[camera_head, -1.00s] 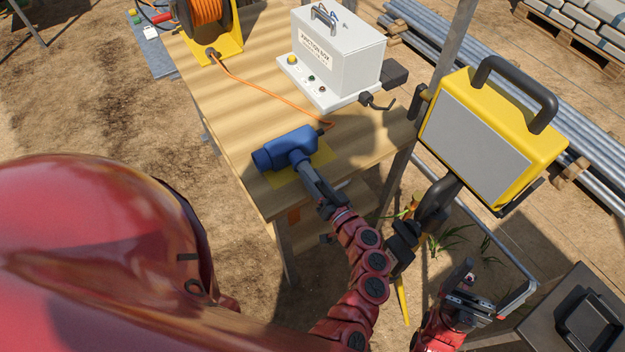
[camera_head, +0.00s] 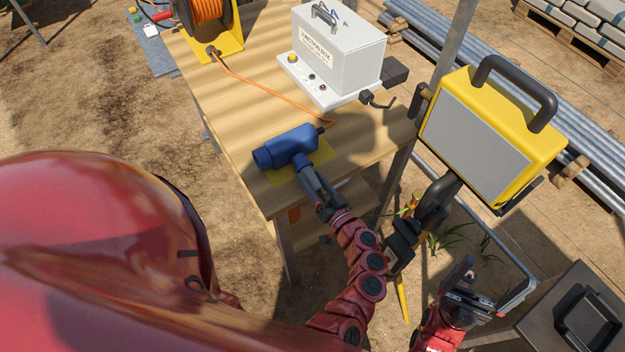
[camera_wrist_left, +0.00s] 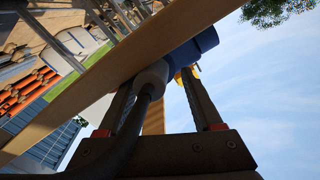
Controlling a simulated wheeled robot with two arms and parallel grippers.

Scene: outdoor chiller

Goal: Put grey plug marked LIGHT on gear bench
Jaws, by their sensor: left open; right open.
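A blue T-shaped connector (camera_head: 284,149) lies on a yellow patch at the near edge of the wooden bench (camera_head: 245,115). In the left wrist view a grey plug (camera_wrist_left: 152,75) with a black cable sits against the blue connector (camera_wrist_left: 196,47); I cannot read any marking on it. My left gripper (camera_head: 311,180) is open at the connector's near side. In its wrist view the fingers (camera_wrist_left: 160,95) stand apart, with the plug and cable near the left finger; contact cannot be told. My right gripper (camera_head: 470,285) is open and empty at lower right. No bench label is legible.
A white junction box (camera_head: 338,50) and an orange cable reel (camera_head: 208,12) stand on the wooden bench. A yellow floodlight (camera_head: 490,135) on a stand is between the benches. A dark table (camera_head: 545,325) with a black tray (camera_head: 588,318) stands at lower right.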

